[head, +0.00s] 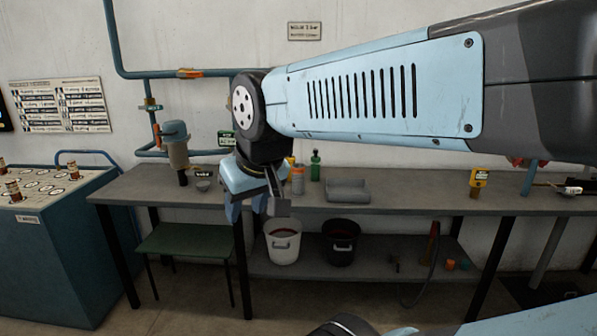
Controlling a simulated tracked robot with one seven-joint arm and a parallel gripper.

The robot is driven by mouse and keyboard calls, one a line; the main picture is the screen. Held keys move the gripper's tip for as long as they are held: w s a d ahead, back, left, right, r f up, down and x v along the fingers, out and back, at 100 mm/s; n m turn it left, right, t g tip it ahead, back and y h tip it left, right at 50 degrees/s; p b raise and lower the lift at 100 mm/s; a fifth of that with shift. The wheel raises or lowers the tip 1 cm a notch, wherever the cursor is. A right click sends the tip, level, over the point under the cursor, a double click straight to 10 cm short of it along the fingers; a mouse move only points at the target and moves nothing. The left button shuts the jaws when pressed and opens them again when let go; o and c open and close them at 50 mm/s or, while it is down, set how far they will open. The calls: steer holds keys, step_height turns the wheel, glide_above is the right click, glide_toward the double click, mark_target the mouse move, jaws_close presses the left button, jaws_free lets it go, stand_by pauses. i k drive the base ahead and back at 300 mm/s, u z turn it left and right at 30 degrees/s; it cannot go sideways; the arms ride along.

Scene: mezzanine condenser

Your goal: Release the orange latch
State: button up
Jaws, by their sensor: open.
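I cannot pick out an orange latch for certain. An orange lever-like piece (190,73) sits on the upper blue pipe on the back wall. A smaller orange piece (156,130) is on the vertical pipe at the left, above a grey-blue canister-like device (175,150). My gripper (246,210) points down in front of the bench's front edge, with its jaws apart and nothing visible between them. It is below and to the right of both orange pieces, apart from them in the picture. My arm and wrist hide part of the wall and bench.
A white bucket (283,245) and black bucket (340,245) stand on the shelf below. A green stool (185,240) and teal console (60,250) are at left.

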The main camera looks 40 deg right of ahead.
mark_target(155, 127)
steer(key=z, duration=0.85)
steer(key=i, duration=1)
steer(key=z, duration=0.05)
